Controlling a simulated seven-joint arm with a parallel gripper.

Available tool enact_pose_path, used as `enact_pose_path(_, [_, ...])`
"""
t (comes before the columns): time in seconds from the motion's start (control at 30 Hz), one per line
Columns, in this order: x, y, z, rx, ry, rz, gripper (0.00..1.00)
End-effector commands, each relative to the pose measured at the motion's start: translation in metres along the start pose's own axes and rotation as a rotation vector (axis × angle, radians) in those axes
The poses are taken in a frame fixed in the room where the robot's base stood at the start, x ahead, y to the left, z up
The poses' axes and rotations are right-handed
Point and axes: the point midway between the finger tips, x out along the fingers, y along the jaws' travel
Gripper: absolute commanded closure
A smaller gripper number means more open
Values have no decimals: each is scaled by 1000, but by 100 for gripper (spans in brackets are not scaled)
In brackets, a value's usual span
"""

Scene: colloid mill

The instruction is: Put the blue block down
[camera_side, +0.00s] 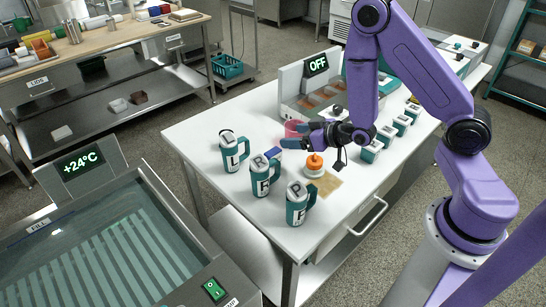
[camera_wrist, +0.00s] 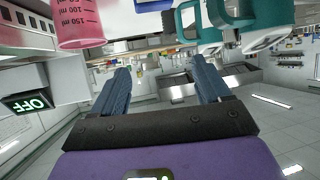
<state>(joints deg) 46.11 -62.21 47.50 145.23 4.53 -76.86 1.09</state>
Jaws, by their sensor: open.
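A small blue block (camera_side: 273,153) is on the white table, between the mugs and the pink beaker. My gripper (camera_side: 284,143) is low over the table, close beside the block. In the wrist view my gripper (camera_wrist: 160,85) has its two fingers wide apart with nothing between them. I cannot tell from the side view whether a finger touches the block.
Teal lettered mugs (camera_side: 264,176) stand left and in front. A pink beaker (camera_side: 296,128) is behind my gripper. An orange-topped jar (camera_side: 315,165) stands near a tan board (camera_side: 328,184). A machine with an OFF display (camera_side: 317,65) is at the back.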

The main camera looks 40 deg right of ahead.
Motion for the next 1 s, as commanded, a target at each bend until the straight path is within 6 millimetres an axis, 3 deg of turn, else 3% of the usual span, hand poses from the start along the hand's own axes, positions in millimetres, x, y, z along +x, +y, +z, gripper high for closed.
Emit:
enact_pose_path(0.13, [13,0,29,0,-5,0,24])
enact_pose_path(0.33, [24,0,50,0,-1,0,24])
enact_pose_path(0.77, [50,0,53,0,2,-1,24])
enact_pose_path(1.0, [83,0,53,0,3,0,24])
